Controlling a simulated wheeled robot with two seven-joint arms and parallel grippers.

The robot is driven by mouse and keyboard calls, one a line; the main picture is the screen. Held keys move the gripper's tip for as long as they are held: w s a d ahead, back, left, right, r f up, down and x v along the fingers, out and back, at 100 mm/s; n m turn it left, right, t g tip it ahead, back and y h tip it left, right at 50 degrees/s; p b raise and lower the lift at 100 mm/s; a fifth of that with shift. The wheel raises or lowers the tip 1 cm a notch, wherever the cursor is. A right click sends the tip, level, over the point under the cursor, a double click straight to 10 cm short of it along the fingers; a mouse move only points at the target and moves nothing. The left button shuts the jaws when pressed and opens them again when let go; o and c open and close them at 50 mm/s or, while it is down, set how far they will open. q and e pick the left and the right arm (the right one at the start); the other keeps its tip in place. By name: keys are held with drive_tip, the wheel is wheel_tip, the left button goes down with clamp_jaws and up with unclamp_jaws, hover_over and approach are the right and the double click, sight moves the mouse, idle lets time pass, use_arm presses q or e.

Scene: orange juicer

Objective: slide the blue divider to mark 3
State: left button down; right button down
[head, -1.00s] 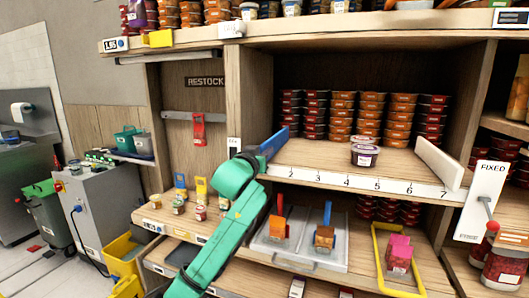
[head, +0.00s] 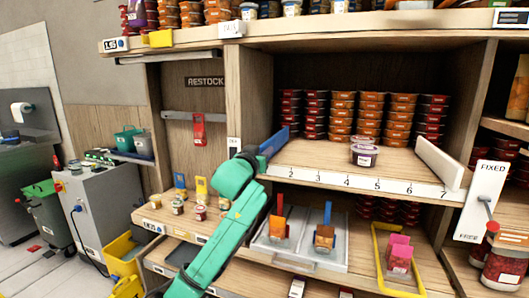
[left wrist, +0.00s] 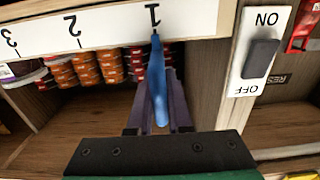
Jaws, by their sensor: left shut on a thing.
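The blue divider (head: 275,142) stands upright at the left end of the middle shelf, against the wooden post. In the left wrist view, which is upside down, the divider (left wrist: 159,90) lines up with mark 1 on the white number strip (left wrist: 100,28). My left gripper (left wrist: 155,100) is shut on the divider's front end, a finger on each side. In the head view my left gripper (head: 262,155) is at the shelf's front left edge, its fingers mostly hidden. Mark 3 (head: 318,178) is to the right on the strip. My right gripper is not in view.
A purple-labelled tub (head: 364,155) stands near the shelf's front, right of mark 3. Stacked tubs (head: 371,115) fill the back. A white divider (head: 438,162) stands at the right end. A FIXED/FREE lever (head: 487,200) is at right. The shelf front between marks 1 and 3 is clear.

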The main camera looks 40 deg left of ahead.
use_arm(q)
drive_tip(key=shift+d, duration=0.1)
drive_tip(key=w+d, duration=0.2)
drive_tip(key=d, duration=0.5)
drive_tip(key=w+d, duration=0.3)
drive_tip(key=d, duration=0.5)
drive_tip(key=shift+w+p, duration=0.15)
drive_tip(key=shift+p, duration=0.3)
drive_tip(key=c, duration=0.8)
unclamp_jaws()
drive_tip(key=shift+c, duration=0.2)
drive_tip(key=b+v, duration=0.3)
drive_tip(key=v, duration=1.1)
drive_tip(key=shift+s+b, duration=0.3)
drive_tip(key=shift+b, duration=0.05)
drive_tip(key=shift+d, duration=0.1)
